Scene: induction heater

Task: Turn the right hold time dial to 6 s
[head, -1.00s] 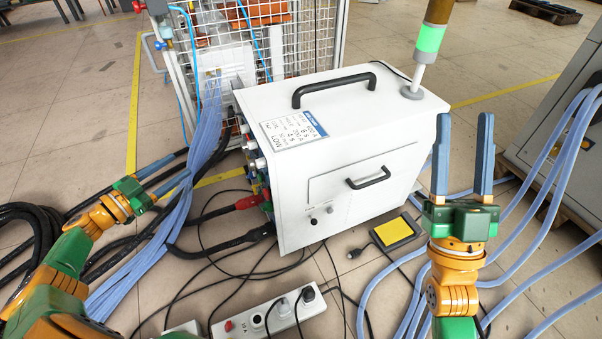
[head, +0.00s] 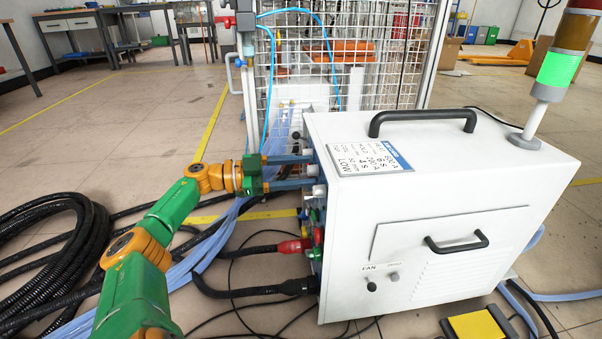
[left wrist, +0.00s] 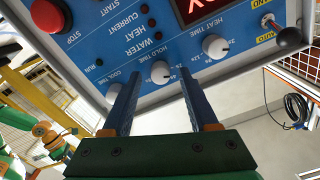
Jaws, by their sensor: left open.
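The white heater cabinet (head: 445,165) has a blue control panel (left wrist: 175,40) on its left side, turned away in the head view. The left wrist view shows the panel tilted, with a hold time dial (left wrist: 162,70), a light round knob. My left gripper (left wrist: 160,75) is open, its two blue fingers on either side of this dial. I cannot tell whether they touch it, and the dial's setting is too small to read surely. In the head view my left gripper (head: 309,172) reaches the panel from the left. My right gripper is out of view.
Beside the hold time dial are the cool time dial (left wrist: 115,92) and the heat time dial (left wrist: 215,45). A red stop button (left wrist: 47,17) and a black-knobbed toggle (left wrist: 289,38) are on the panel. A red connector (head: 293,246) and cables lie below the gripper.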

